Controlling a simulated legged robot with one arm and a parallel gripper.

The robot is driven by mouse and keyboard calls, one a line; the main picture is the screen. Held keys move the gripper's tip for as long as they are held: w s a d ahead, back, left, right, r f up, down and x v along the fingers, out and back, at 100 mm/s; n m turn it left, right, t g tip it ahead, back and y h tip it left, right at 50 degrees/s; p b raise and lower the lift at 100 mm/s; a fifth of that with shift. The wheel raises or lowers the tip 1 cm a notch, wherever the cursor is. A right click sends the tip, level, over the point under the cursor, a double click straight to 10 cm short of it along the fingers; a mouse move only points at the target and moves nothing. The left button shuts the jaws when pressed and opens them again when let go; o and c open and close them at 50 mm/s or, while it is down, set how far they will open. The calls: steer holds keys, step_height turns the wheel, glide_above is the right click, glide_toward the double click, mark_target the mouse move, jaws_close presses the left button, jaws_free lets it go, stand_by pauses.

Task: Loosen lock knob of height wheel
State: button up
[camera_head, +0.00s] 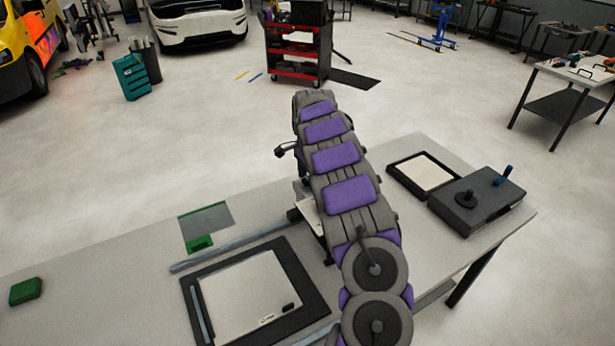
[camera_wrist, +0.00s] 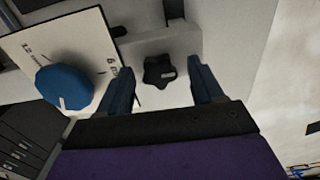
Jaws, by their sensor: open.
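The black star-shaped lock knob (camera_wrist: 158,70) sits on a light grey block in the wrist view. My gripper (camera_wrist: 161,66) is open, with one blue finger to the left of the knob and one to the right, and visible gaps on both sides. I cannot tell how far the fingertips are from the knob in depth. The blue height wheel (camera_wrist: 65,88) with a white pointer mark is left of the fingers, in front of a white marked scale plate (camera_wrist: 60,43). In the head view my arm hides the knob, the wheel and my gripper.
The table (camera_head: 130,245) holds a black-framed white panel (camera_head: 250,296), a green block (camera_head: 25,291), a shallow black tray (camera_head: 395,167) and a dark control box (camera_head: 470,205) with a blue lever. A red-black tool cart (camera_head: 298,45) stands beyond on open floor.

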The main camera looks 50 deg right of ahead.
steer(key=shift+d+f, duration=0.1)
steer(key=shift+d, duration=0.25)
steer(key=shift+c, duration=0.3)
steer(key=shift+a+r, duration=0.2)
steer(key=shift+a, duration=0.3)
steer(key=c, duration=0.6)
steer(key=shift+d, duration=0.1)
steer(key=c, duration=0.4)
